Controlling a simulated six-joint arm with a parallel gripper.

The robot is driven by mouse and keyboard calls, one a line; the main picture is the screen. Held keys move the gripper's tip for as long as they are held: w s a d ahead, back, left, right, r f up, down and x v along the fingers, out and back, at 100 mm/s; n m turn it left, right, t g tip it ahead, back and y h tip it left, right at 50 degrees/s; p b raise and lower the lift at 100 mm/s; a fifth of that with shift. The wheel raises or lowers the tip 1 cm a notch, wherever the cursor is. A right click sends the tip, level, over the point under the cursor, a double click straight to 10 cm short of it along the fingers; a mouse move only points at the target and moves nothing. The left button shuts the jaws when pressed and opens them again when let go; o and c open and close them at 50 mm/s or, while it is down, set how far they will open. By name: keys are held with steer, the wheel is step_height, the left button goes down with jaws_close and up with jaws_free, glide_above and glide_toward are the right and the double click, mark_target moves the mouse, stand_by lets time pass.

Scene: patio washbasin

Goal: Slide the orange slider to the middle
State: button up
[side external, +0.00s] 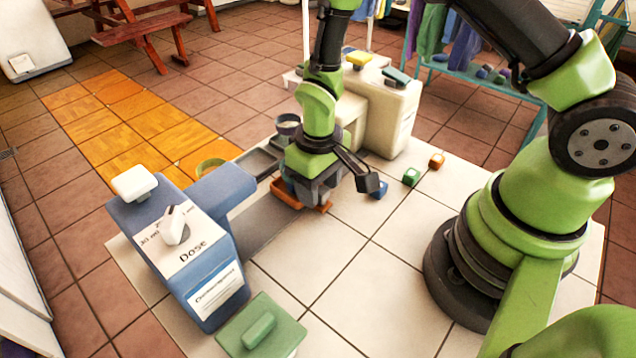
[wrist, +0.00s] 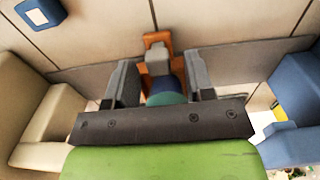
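The orange slider (side external: 285,193) shows in the side external view under my gripper (side external: 306,200), which hides much of it. In the wrist view the orange slider (wrist: 155,38) lies just past the fingertips, with a grey block standing in front of it. My gripper (wrist: 159,75) points down at it, its two grey fingers apart on either side of that block. I see no finger closed on it. A grey strip (side external: 262,228) runs beneath the slider between the blue dispenser and the cream unit. Whether the fingers touch the slider cannot be told.
The blue dispenser marked "Dose" (side external: 205,285) stands left, the cream unit (side external: 390,125) behind right. A green block (side external: 262,328) is at the front.

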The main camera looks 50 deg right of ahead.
step_height(320, 180, up, 10)
stand_by(0.6)
steer(key=s+d+r+m+t+y, duration=0.1)
steer(key=s+r+m+t, duration=0.1)
steer(key=s+r, duration=0.4)
steer(key=s+d+r+m+t+y, duration=0.1)
steer(key=s+r+t, duration=0.4)
steer(key=r, duration=0.7)
steer(key=shift+s+d+m, duration=0.15)
steer(key=shift+s+m, duration=0.35)
steer(key=shift+s, duration=0.75)
